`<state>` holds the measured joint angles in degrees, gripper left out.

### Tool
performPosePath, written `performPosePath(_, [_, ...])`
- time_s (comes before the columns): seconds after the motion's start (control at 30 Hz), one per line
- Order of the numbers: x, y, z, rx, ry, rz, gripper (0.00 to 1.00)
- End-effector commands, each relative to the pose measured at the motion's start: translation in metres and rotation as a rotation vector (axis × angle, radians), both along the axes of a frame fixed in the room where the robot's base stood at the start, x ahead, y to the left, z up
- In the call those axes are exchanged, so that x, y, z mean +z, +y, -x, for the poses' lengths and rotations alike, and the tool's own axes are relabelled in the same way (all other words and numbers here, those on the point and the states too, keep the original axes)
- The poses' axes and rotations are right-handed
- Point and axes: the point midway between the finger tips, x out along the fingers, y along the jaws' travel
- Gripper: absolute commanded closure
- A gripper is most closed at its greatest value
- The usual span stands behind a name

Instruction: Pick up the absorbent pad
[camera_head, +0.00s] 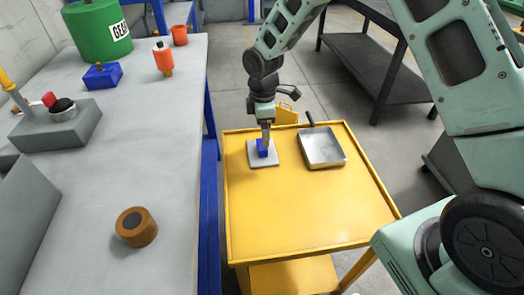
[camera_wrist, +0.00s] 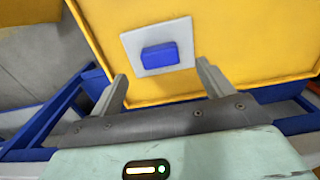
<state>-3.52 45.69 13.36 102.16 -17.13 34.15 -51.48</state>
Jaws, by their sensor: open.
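The absorbent pad appears to be the flat pale grey square (camera_head: 264,161) on the yellow cart top. A small blue block (camera_head: 262,153) sits on its middle. In the wrist view the pad (camera_wrist: 155,33) lies ahead of the fingers with the blue block (camera_wrist: 160,55) on it. My gripper (camera_head: 265,143) points down over the pad and block in the head view and partly hides them. In the wrist view my gripper (camera_wrist: 161,76) is open, with its two fingers apart and nothing between them. Its exact height above the block cannot be told.
A metal tray (camera_head: 322,149) with a dark handle lies right of the pad on the yellow cart (camera_head: 300,215). The cart's front is clear. A grey workbench (camera_head: 165,190) at left holds a brown cylinder (camera_head: 136,227), a green can (camera_head: 98,32) and other parts. A dark table (camera_head: 372,70) stands behind.

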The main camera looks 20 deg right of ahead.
Motion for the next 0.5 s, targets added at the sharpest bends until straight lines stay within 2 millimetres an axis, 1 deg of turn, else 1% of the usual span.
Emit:
performPosePath(0.07, [-0.005, 0.001, 0.0, 0.001, 0.0, 0.0, 0.2])
performPosePath(0.17, [-0.017, 0.002, 0.0, 0.002, 0.003, 0.0, 0.2])
performPosePath(0.33, [-0.042, 0.002, -0.001, 0.001, 0.001, 0.001, 0.2])
performPosePath(0.4, [-0.049, 0.003, -0.001, 0.001, 0.001, 0.001, 0.2])
performPosePath(0.5, [-0.053, 0.003, -0.001, 0.001, 0.0, 0.0, 0.2])
